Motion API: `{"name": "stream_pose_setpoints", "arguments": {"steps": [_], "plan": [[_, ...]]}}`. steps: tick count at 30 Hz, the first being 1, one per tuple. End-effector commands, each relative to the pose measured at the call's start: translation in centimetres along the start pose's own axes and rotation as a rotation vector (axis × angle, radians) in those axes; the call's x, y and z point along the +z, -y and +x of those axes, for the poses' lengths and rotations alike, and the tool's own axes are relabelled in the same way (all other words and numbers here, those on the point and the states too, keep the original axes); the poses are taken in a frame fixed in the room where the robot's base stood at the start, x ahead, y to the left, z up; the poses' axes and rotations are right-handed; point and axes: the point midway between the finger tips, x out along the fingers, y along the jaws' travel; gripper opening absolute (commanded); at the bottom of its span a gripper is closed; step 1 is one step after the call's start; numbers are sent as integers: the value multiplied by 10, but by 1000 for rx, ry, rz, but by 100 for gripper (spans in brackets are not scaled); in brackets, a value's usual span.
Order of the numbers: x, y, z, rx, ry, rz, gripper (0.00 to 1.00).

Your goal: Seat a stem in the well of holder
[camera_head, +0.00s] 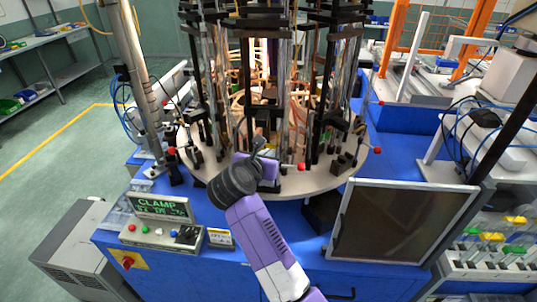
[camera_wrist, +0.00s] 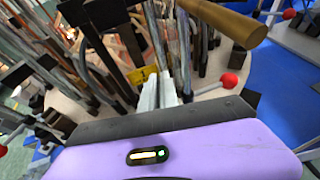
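My gripper (camera_head: 258,150) is at the front rim of the round machine table, largely hidden behind my dark wrist in the head view. In the wrist view my gripper (camera_wrist: 160,90) shows two pale fingers side by side with almost no gap. I see nothing clearly held between them. Several thin, glassy upright rods (camera_wrist: 182,50) stand just beyond the fingertips, and I cannot tell which is the stem. The dark holders (camera_head: 340,160) stand around the round table's rim. I cannot make out the holder's well.
The round pale table (camera_head: 300,187) is crowded with tall dark posts and red-tipped levers (camera_head: 301,167). A golden-brown cylinder (camera_wrist: 225,20) crosses the top of the wrist view. A dark screen (camera_head: 400,222) stands front right and a "CLAMP" display (camera_head: 160,207) front left.

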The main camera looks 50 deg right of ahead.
Motion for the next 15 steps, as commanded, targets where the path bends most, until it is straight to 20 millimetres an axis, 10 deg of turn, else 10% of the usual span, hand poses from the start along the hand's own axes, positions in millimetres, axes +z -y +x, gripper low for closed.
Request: {"name": "stream_pose_setpoints", "arguments": {"steps": [15], "plan": [[-29, 0, 12, 0, 0, -1, 0]]}}
